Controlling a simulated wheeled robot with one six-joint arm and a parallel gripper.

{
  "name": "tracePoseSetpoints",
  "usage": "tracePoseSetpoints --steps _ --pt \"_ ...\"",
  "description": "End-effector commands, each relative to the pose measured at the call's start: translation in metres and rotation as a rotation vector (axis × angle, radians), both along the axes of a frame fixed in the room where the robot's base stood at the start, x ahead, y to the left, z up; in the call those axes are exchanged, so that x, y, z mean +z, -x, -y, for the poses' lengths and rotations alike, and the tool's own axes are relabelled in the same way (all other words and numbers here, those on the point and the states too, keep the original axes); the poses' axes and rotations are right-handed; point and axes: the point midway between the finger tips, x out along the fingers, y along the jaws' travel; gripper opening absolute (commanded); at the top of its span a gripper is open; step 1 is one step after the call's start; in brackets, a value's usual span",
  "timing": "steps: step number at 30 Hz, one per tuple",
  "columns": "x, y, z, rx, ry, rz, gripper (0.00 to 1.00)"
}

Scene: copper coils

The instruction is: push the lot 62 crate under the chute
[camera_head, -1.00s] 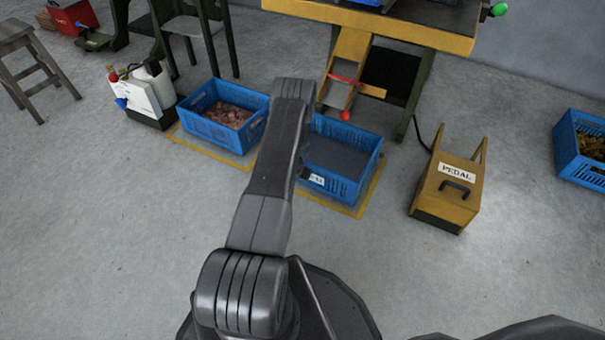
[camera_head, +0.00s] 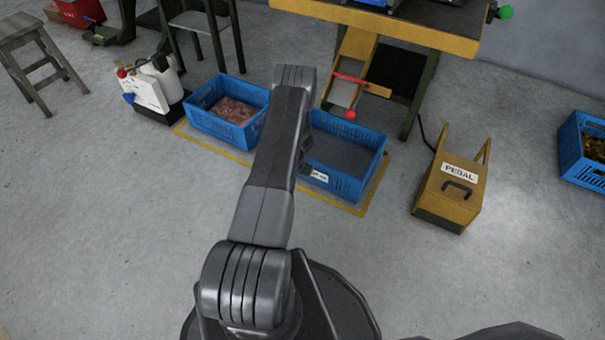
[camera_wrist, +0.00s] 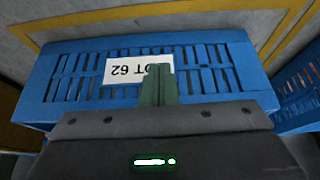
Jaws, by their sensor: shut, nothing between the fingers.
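The lot 62 crate (camera_wrist: 215,68) is blue with slatted walls and fills much of the wrist view. Its white label (camera_wrist: 125,70) reads upside down there. My gripper (camera_wrist: 158,85) is shut and empty, its fingertips in front of the crate wall and covering part of the label. I cannot tell whether they touch it. In the head view a blue crate (camera_head: 360,182) with a grey interior and a partly hidden white label stands right of my arm, which hides my gripper. The chute (camera_head: 347,75) slopes down from the yellow bench, behind this crate.
A blue crate of copper pieces (camera_head: 200,115) stands to the left. A yellow floor line (camera_head: 340,207) borders both crates. A yellow pedal box (camera_head: 450,190) stands right, and another blue crate (camera_head: 580,170) is far right. The near floor is open.

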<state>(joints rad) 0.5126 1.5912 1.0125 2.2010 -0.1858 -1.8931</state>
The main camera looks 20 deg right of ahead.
Motion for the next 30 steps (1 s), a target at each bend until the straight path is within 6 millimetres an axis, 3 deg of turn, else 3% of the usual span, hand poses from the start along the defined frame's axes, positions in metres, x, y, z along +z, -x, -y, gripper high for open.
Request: tracePoseSetpoints --steps 1,21,30 --pt "0.012 0.000 0.000 0.000 0.000 0.000 0.00" --pt "0.093 0.000 0.000 -0.001 -0.001 0.000 0.00" --pt "0.099 0.001 0.000 -0.001 0.000 -0.001 0.00"
